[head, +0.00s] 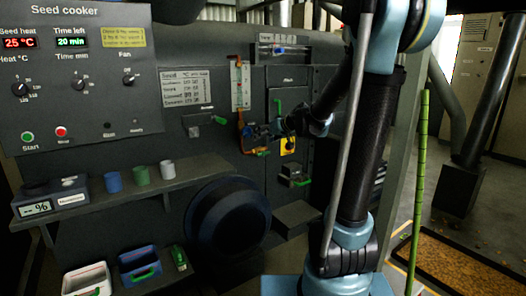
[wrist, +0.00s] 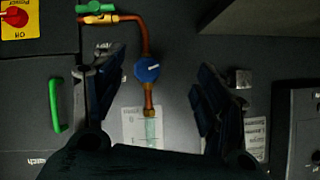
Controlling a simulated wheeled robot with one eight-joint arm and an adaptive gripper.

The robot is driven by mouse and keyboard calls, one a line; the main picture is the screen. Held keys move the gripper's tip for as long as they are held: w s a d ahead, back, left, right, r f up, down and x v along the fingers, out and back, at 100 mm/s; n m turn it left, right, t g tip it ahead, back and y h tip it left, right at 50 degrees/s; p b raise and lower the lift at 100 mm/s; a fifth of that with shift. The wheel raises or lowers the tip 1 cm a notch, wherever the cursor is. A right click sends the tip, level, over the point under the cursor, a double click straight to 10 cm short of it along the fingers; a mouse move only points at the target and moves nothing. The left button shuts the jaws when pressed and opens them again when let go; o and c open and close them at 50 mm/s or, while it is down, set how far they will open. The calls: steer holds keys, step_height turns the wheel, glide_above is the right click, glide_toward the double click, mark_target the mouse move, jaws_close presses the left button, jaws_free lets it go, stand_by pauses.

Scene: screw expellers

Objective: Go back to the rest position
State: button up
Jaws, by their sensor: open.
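My gripper (head: 262,133) is in front of the dark machine panel (head: 225,75), at the end of my arm, which crosses the right half of the head view. In the wrist view my gripper (wrist: 156,72) is open, with one dark finger on each side and nothing held. A copper pipe (wrist: 145,40) with a round blue knob (wrist: 147,69) shows between the fingers. I cannot tell how far the fingertips are from the pipe. A green valve handle (wrist: 103,6) and a yellow fitting (wrist: 98,18) sit at the pipe's end.
A red knob on a yellow plate (wrist: 15,17) and a green handle (wrist: 55,105) are on the panel. A shelf (head: 115,203) holds several small cups. A dark round drum (head: 229,217) sticks out below. A green pole (head: 419,190) stands right of my arm.

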mark_target(248, 132)
steer(key=s+d+f+m+g+h, duration=0.1)
steer(key=s+d+f, duration=0.4)
steer(key=s, duration=0.7)
steer(key=s+d+f+m+g+h, duration=0.2)
steer(key=s+d+f, duration=0.4)
steer(key=s, duration=0.7)
steer(key=s+d+f+m+g+h, duration=0.1)
steer(key=s+d+f+g+h, duration=0.2)
steer(key=s+d, duration=0.4)
steer(key=s+f+h, duration=0.1)
steer(key=s+f, duration=0.1)
steer(key=s, duration=0.3)
steer(key=shift+s+d+f+m+g+h, duration=0.2)
steer(key=shift+s+d+m+g+h, duration=0.05)
steer(key=shift+s+m+g+h, duration=0.15)
steer(key=shift+w, duration=0.15)
